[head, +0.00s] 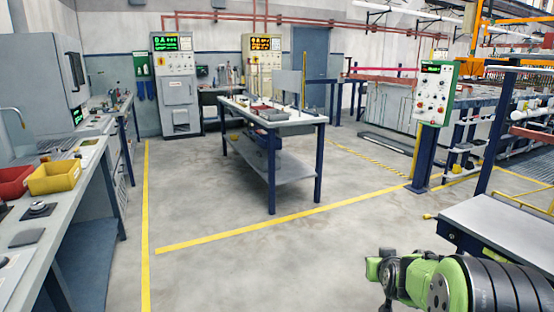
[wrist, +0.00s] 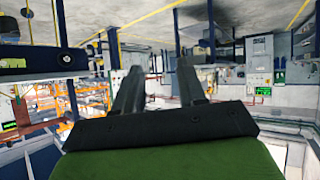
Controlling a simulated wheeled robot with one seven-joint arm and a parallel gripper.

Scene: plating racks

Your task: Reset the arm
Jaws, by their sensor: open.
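My gripper (wrist: 160,80) shows in the wrist view with its two dark fingers apart and nothing between them. The wrist picture appears upside down, with the floor at the top. In the head view my green and black arm reaches in at the lower right, and the gripper end (head: 376,268) points left over the open floor. It touches nothing that I can see. The fingertips are small and hard to make out there.
A table with blue legs (head: 271,190) stands mid-room. A workbench with a yellow bin (head: 54,178) and a red bin (head: 14,182) runs along the left. A control post (head: 434,95) and a grey-topped table (head: 505,232) stand at right. The floor (head: 240,270) between is clear.

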